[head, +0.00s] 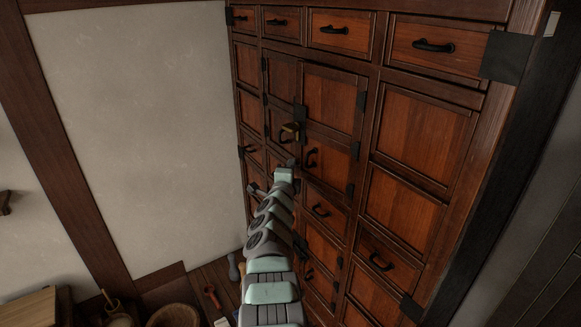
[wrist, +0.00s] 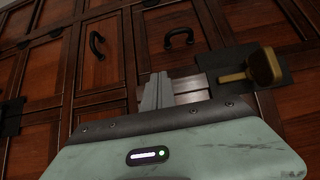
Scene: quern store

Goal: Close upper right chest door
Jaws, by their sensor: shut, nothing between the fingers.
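The chest (head: 420,130) is a tall reddish-brown wooden cabinet with black iron fittings. An upper pair of doors sits below its top drawers. The right door (head: 332,100) of the pair seems to stand slightly proud of the darker left door (head: 283,80); how far is hard to tell. A brass lock (head: 290,131) on a black plate is where the two meet; the lock also shows in the wrist view (wrist: 252,68). My gripper (head: 286,165) is just below the lock, close to the chest front. In the wrist view its fingers (wrist: 158,92) are together and empty, left of the lock.
Top drawers (head: 342,30) look shut. A pale plaster wall (head: 140,120) is at left. A basket (head: 173,316) and small tools stand on the floor at lower left.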

